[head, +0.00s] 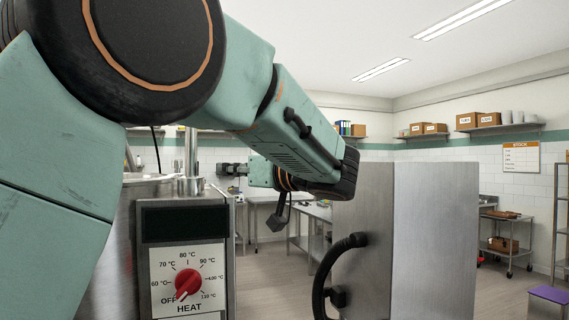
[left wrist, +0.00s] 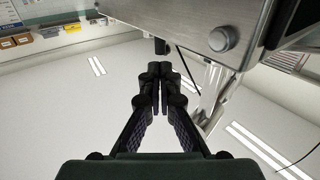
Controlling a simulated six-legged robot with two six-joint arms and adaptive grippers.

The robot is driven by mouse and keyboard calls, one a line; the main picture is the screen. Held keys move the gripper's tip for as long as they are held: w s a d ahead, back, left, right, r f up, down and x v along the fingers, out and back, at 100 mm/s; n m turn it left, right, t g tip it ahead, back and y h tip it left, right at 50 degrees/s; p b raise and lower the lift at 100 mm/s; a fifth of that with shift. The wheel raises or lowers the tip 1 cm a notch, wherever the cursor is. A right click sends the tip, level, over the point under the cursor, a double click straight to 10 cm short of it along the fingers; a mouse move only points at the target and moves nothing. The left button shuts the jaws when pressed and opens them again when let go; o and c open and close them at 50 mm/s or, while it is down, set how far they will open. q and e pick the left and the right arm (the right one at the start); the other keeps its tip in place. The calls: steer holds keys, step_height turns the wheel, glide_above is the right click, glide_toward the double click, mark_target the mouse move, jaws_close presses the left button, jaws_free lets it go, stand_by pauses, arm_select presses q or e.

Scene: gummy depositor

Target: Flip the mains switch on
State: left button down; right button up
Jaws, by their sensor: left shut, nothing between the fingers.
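The depositor's metal cabinet stands at the left in the head view, with a red heat knob (head: 188,284) on a white dial plate (head: 158,262); the knob points to the lower left, near OFF. I cannot make out a labelled mains switch. My left gripper (head: 222,169) is shut and empty, pointing left beside the machine. In the left wrist view its fingers (left wrist: 160,75) meet below a steel housing (left wrist: 185,15) with a round grey button (left wrist: 222,38). A small dark part (left wrist: 161,46) shows just beyond the fingertips; I cannot tell if they touch. My right gripper is not in view.
Open floor lies between.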

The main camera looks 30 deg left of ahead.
arm_select(q)
steer(key=a+p, duration=0.1)
steer(key=a, duration=0.4)
steer(key=shift+w+r+p, duration=0.1)
steer(key=shift+w+p, duration=0.1)
steer(key=shift+p, duration=0.15)
steer(key=shift+a+p, duration=0.35)
steer(key=shift+a, duration=0.25)
steer(key=shift+w+a, duration=0.1)
steer(key=shift+a, duration=0.45)
steer(key=shift+w+d, duration=0.1)
steer(key=shift+d, duration=0.05)
steer(key=shift+w, duration=0.1)
